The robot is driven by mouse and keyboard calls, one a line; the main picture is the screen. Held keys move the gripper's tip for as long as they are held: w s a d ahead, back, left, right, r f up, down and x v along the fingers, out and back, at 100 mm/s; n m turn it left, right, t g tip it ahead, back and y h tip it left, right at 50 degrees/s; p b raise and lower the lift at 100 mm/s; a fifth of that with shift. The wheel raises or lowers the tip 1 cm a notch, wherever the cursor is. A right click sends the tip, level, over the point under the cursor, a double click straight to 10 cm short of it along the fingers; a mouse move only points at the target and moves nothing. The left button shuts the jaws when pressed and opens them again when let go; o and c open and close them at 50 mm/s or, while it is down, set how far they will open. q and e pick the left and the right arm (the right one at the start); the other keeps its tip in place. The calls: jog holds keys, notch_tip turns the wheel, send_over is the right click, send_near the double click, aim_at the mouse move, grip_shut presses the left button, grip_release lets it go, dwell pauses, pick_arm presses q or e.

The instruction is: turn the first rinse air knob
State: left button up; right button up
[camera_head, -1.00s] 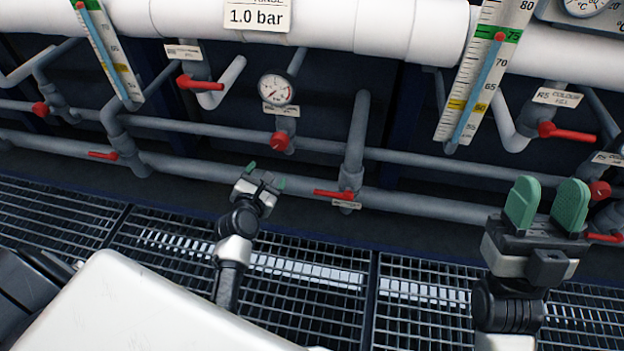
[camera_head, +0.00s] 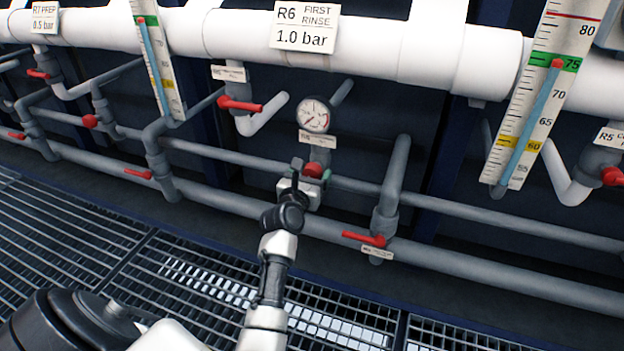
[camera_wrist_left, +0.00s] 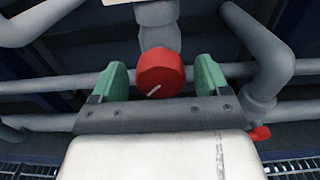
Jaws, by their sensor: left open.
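The first rinse air knob (camera_head: 314,170) is a small round red knob below a white dial gauge (camera_head: 314,115), under the sign (camera_head: 306,25) reading R6 FIRST RINSE 1.0 bar. My left gripper (camera_head: 311,172) is at the knob in the head view and partly covers it. In the left wrist view the red knob (camera_wrist_left: 160,74) with a pale line on its face sits between the two green fingers of the left gripper (camera_wrist_left: 160,84). The fingers are open, with a gap on each side of the knob. My right gripper is out of the head view.
A red lever (camera_head: 240,104) is at the upper left of the gauge, and another red lever (camera_head: 364,239) is at the lower right. Grey pipes (camera_head: 480,220) run along the wall around the knob. Metal floor grating (camera_head: 60,250) lies in front.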

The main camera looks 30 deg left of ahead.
pick_arm(q)
jog(key=shift+w+a, duration=0.1)
jog(key=shift+w, duration=0.3)
jog(key=shift+c, duration=0.4)
jog(key=c, duration=0.8)
jog(key=shift+c, duration=0.2)
